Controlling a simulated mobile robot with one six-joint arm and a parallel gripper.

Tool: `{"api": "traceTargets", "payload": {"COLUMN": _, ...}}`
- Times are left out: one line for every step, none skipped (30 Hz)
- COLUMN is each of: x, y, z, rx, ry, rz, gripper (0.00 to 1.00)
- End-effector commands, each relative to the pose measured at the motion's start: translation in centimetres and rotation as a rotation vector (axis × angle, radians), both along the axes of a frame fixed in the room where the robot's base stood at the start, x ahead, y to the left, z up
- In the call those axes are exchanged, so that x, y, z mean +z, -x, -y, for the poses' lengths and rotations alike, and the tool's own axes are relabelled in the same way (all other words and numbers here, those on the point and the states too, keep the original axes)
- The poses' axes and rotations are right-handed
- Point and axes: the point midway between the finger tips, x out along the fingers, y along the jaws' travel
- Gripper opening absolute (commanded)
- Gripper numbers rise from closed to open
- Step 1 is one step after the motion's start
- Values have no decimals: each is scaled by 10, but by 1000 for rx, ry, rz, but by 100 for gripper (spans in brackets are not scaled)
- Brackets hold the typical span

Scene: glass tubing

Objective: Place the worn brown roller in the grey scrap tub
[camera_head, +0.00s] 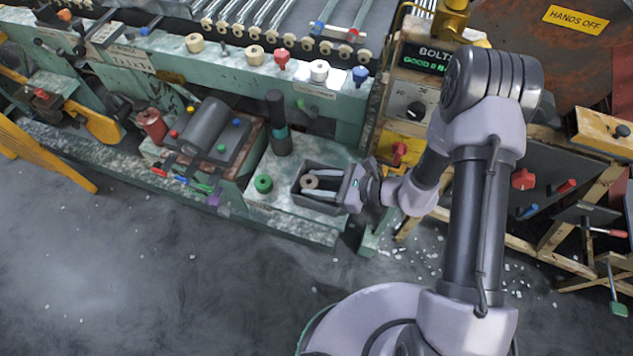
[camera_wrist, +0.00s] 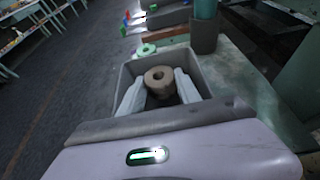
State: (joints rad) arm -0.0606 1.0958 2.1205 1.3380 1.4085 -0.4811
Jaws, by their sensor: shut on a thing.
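The worn brown roller (camera_head: 310,182) is between the fingers of my gripper (camera_head: 318,186), inside the grey scrap tub (camera_head: 336,171). In the wrist view the roller (camera_wrist: 159,77) stands with its holed end up, and the pale fingers of my gripper (camera_wrist: 158,92) press on it from both sides. The tub (camera_wrist: 205,64) surrounds the roller and fingertips. The lower part of the roller is hidden, so I cannot tell whether it touches the tub floor.
A green roller (camera_head: 263,184) sits left of the tub on the pale green ledge (camera_head: 290,222). A dark cylinder with a teal band (camera_head: 279,130) stands behind. The grey floor (camera_head: 150,270) in front is open, with scattered shards.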

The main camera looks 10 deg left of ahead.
Motion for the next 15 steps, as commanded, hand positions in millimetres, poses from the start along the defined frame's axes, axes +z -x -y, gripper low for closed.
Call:
{"api": "traceTargets", "payload": {"x": -1, "y": 0, "z": 0, "rx": 0, "ry": 1, "rz": 0, "gripper": 1}}
{"api": "traceTargets", "payload": {"x": -1, "y": 0, "z": 0, "rx": 0, "ry": 1, "rz": 0, "gripper": 1}}
{"api": "traceTargets", "payload": {"x": -1, "y": 0, "z": 0, "rx": 0, "ry": 1, "rz": 0, "gripper": 47}}
{"api": "traceTargets", "payload": {"x": -1, "y": 0, "z": 0, "rx": 0, "ry": 1, "rz": 0, "gripper": 49}}
{"api": "traceTargets", "payload": {"x": -1, "y": 0, "z": 0, "rx": 0, "ry": 1, "rz": 0, "gripper": 49}}
{"api": "traceTargets", "payload": {"x": -1, "y": 0, "z": 0, "rx": 0, "ry": 1, "rz": 0, "gripper": 49}}
{"api": "traceTargets", "payload": {"x": -1, "y": 0, "z": 0, "rx": 0, "ry": 1, "rz": 0, "gripper": 49}}
{"api": "traceTargets", "payload": {"x": -1, "y": 0, "z": 0, "rx": 0, "ry": 1, "rz": 0, "gripper": 49}}
{"api": "traceTargets", "payload": {"x": -1, "y": 0, "z": 0, "rx": 0, "ry": 1, "rz": 0, "gripper": 49}}
{"api": "traceTargets", "payload": {"x": -1, "y": 0, "z": 0, "rx": 0, "ry": 1, "rz": 0, "gripper": 49}}
{"api": "traceTargets", "payload": {"x": 0, "y": 0, "z": 0, "rx": 0, "ry": 1, "rz": 0, "gripper": 49}}
{"api": "traceTargets", "payload": {"x": 2, "y": 0, "z": 0, "rx": 0, "ry": 1, "rz": 0, "gripper": 49}}
{"api": "traceTargets", "payload": {"x": 4, "y": 0, "z": 0, "rx": 0, "ry": 1, "rz": 0, "gripper": 49}}
{"api": "traceTargets", "payload": {"x": 8, "y": 0, "z": 0, "rx": 0, "ry": 1, "rz": 0, "gripper": 49}}
{"api": "traceTargets", "payload": {"x": 14, "y": 0, "z": 0, "rx": 0, "ry": 1, "rz": 0, "gripper": 49}}
